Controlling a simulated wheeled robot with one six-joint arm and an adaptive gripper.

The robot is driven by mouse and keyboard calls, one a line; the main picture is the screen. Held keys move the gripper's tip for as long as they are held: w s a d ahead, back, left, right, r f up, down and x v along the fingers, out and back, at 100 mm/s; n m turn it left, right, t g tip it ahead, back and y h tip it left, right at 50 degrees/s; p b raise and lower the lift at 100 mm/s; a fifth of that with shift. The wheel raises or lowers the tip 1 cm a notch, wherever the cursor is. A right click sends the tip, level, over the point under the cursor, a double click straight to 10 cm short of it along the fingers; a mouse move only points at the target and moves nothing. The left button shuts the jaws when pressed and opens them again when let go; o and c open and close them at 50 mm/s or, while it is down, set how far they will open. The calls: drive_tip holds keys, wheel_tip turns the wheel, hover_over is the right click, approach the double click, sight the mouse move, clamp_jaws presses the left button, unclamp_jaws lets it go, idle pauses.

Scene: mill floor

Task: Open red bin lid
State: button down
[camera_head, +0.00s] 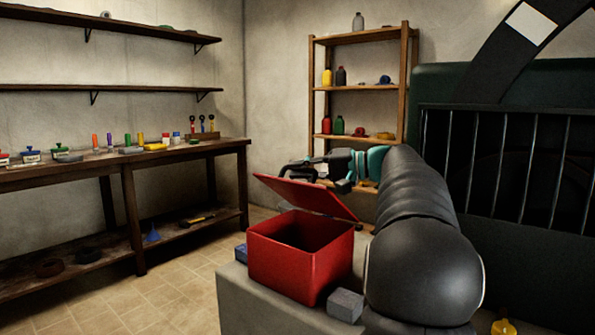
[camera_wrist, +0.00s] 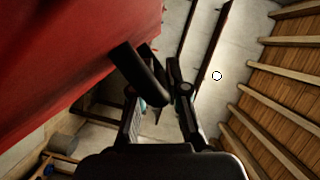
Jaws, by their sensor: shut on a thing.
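The red bin (camera_head: 300,262) sits open-topped on a grey surface, its dark inside partly showing. Its red lid (camera_head: 308,196) is raised and tilted, higher at the left and sloping down toward the bin's right side. My gripper (camera_head: 296,170) is at the lid's raised edge, behind it. In the wrist view, the lid (camera_wrist: 60,50) fills the upper left as a red surface. There my gripper (camera_wrist: 158,92) is shut on a dark bar-like handle (camera_wrist: 138,72) beside the red surface. The exact contact is partly hidden by the fingers.
A grey block (camera_head: 345,305) lies in front of the bin, and a blue block (camera_head: 241,253) at its left. A wooden workbench (camera_head: 130,160) with small items stands left. A wooden shelf (camera_head: 360,88) with bottles stands behind. A dark green barred machine (camera_head: 500,160) is at right.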

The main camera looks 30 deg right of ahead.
drive_tip(key=c, duration=1.2)
unclamp_jaws()
drive_tip(key=shift+r, duration=0.1)
wheel_tip(320, 180, up, 9)
drive_tip(key=shift+r, duration=0.4)
drive_tip(key=shift+a, duration=0.15)
